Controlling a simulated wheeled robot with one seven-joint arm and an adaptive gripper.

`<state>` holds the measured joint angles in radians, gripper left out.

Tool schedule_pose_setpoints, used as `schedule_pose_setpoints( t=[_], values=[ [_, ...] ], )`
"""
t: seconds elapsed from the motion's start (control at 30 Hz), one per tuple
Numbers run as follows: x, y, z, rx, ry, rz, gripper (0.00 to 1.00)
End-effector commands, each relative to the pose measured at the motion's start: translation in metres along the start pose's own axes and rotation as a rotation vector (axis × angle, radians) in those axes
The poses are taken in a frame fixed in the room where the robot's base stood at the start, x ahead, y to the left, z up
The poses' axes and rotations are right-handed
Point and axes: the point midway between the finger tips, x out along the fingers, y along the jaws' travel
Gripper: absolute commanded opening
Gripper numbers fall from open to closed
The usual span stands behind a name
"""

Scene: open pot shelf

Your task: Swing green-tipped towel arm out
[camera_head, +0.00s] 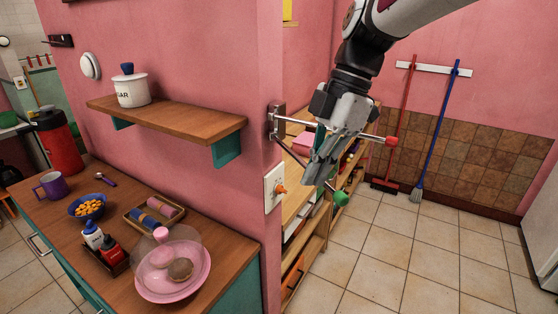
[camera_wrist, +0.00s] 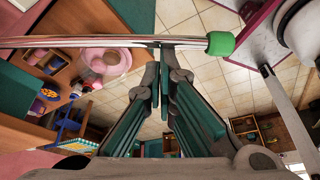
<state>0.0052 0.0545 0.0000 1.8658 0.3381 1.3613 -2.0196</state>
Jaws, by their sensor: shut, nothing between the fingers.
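The towel rack's metal bracket (camera_head: 276,121) is fixed to the corner of the pink wall. The green-tipped arm ends in a green knob (camera_head: 341,198), low and right of the bracket; part of its rod is hidden behind my gripper. In the wrist view the green tip (camera_wrist: 220,43) is right of my fingertips and the chrome rod (camera_wrist: 90,42) runs across the top. The red-tipped arm (camera_head: 391,140) points right, above the green one. My gripper (camera_head: 313,178) is shut and empty. Its fingertips (camera_wrist: 164,66) are right at the rod; I cannot tell whether they touch.
A wooden shelf (camera_head: 165,119) with a sugar pot (camera_head: 131,90) juts from the wall at left. A switch plate (camera_head: 274,188) sits below the bracket. A low shelf unit (camera_head: 314,245) stands behind my gripper. The tiled floor (camera_head: 400,260) at right is clear.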

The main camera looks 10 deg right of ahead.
Motion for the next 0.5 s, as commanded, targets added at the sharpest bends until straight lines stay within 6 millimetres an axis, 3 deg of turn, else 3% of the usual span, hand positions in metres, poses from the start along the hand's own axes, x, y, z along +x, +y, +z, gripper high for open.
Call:
schedule_pose_setpoints(
  t=[0.23,0.5],
  values=[
    [-0.015,0.002,0.044,-0.195,0.000,-0.074,0.00],
    [-0.028,0.007,0.076,-0.190,0.000,-0.069,0.00]
  ],
)
